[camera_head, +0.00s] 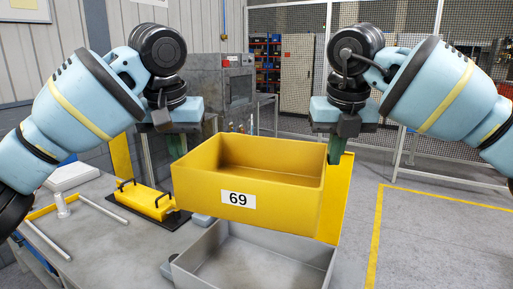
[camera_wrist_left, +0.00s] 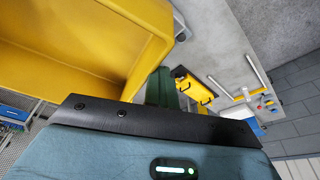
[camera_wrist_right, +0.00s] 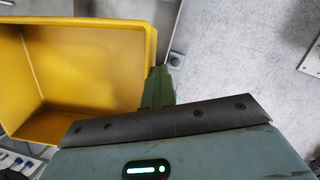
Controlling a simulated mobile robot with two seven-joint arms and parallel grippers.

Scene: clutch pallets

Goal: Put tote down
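The yellow tote (camera_head: 275,205), labelled 69, is empty and open at the top. It hangs between my two grippers, above a grey open bin (camera_head: 255,262). My left gripper (camera_head: 175,148) is at the tote's left wall, its green finger against the outside; the tote also shows in the left wrist view (camera_wrist_left: 75,45). My right gripper (camera_head: 337,150) is at the right wall, its green finger by the rim; the tote also shows in the right wrist view (camera_wrist_right: 85,70). Both appear shut on the tote's sides, though their inner fingertips are hidden.
A grey worktable (camera_head: 105,245) at the left carries a yellow part with black handles (camera_head: 145,198), metal rods and a small white cylinder (camera_head: 61,205). A yellow panel (camera_head: 335,205) stands behind the tote. Grey floor lies free at the right, marked by a yellow line (camera_head: 374,235).

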